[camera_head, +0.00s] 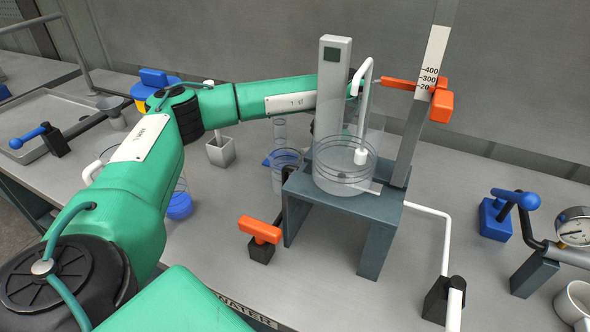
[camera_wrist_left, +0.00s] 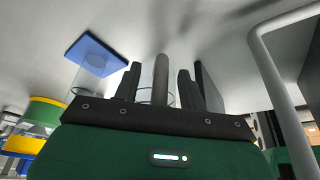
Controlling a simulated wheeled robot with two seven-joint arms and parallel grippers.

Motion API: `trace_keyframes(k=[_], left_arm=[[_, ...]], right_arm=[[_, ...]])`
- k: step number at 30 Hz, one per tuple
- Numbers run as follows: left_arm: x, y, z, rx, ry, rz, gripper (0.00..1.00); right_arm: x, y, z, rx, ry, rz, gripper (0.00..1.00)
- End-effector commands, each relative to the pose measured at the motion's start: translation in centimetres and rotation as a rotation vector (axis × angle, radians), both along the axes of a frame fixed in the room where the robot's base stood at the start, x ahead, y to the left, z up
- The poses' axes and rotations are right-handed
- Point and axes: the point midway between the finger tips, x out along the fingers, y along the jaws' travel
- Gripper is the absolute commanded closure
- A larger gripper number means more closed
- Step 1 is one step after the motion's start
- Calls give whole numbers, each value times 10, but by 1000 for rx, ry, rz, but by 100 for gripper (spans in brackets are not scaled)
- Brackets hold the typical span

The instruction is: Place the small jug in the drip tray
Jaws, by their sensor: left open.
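A clear vessel (camera_head: 285,172) stands on the bench left of the dark stand; it may be the small jug, but I cannot be sure. A shallow metal tray (camera_head: 67,100) at the far left looks like the drip tray. My left arm reaches across to the grey column, which hides its gripper in the head view. In the left wrist view my left gripper (camera_wrist_left: 158,76) is open, with a grey rod (camera_wrist_left: 161,75) and clear walls showing between or behind its fingers. I cannot tell whether they touch. My right gripper is not in view.
A large clear beaker (camera_head: 344,172) sits on the dark stand (camera_head: 375,238) beneath a white spout (camera_head: 361,155). A grey column (camera_head: 333,75) and a graduated post (camera_head: 425,85) rise there. An orange-handled valve (camera_head: 260,230) stands in front. A white mug (camera_head: 574,303) is at lower right.

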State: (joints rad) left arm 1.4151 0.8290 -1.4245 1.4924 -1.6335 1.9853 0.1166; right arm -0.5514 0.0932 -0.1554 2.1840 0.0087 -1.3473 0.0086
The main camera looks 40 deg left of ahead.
Motion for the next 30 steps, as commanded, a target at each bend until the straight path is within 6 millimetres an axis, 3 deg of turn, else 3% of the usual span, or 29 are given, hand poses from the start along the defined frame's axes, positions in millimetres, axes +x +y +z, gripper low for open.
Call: trace_keyframes(k=[8, 15, 25, 30], left_arm=[[-3, 1, -7, -1, -1, -1, 58], [-2, 1, -7, -1, -1, 0, 100], [-2, 1, -5, -1, -2, 0, 100], [-2, 1, 5, -1, -4, 0, 100]], right_arm=[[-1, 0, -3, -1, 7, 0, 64], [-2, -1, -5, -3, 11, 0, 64], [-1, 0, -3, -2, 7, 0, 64], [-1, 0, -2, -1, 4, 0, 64]])
